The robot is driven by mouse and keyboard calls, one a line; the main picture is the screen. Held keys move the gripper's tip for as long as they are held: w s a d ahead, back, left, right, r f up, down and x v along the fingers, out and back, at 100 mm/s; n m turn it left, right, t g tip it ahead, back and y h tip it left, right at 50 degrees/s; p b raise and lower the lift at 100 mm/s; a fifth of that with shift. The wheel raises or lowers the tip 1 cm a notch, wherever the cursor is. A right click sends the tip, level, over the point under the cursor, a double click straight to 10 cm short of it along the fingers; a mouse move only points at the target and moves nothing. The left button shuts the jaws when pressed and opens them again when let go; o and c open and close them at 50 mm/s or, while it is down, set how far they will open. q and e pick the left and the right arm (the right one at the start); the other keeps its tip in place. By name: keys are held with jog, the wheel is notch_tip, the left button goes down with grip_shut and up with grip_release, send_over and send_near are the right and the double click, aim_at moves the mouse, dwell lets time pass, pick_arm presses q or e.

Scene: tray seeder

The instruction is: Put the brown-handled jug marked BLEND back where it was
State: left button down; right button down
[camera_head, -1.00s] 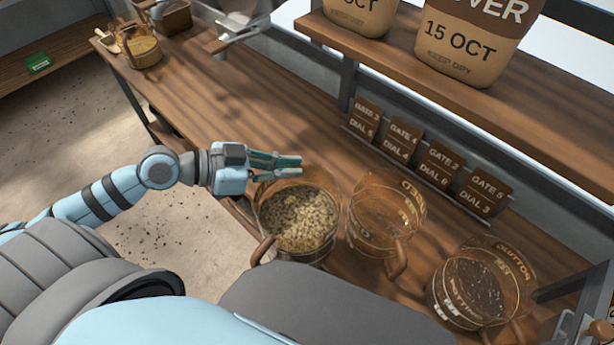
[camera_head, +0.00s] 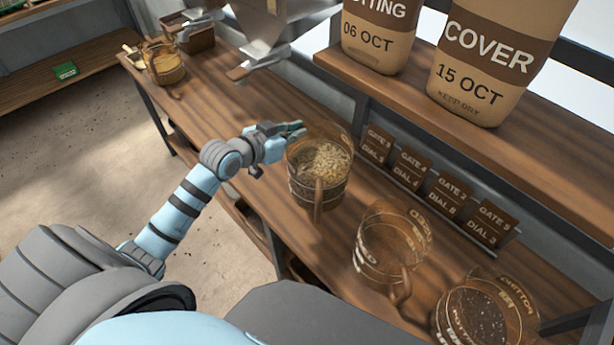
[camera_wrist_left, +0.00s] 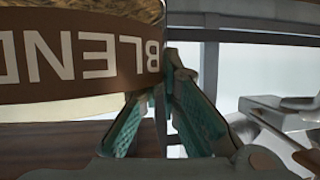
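The BLEND jug (camera_head: 335,188) is clear with a brown band and holds pale grain. It stands roughly upright over the bench, its brown handle (camera_head: 318,200) facing me; I cannot tell whether its base touches the wood. My left gripper (camera_head: 294,130) is at the jug's upper rim on the far left side, its green fingers closed in on the rim. In the left wrist view the BLEND band (camera_wrist_left: 80,58) appears upside down, and the fingers (camera_wrist_left: 160,88) converge at the jug's edge. The grip point itself is partly hidden. My right gripper is out of view.
An empty brown-handled jug (camera_head: 385,255) and a jug of dark soil (camera_head: 480,315) stand nearer on the bench. Gate and dial cards (camera_head: 428,180) line the back. A metal hopper (camera_head: 270,45) overhangs the bench. Bare wood (camera_head: 225,95) lies left of the BLEND jug.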

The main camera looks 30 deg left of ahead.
aim_at(291, 156)
pick_arm(q)
notch_tip(291, 156, down, 7)
jog(key=shift+b, duration=0.7)
jog(key=shift+f, duration=0.15)
jog(key=c, duration=2)
grip_release()
jog(key=shift+o, duration=1)
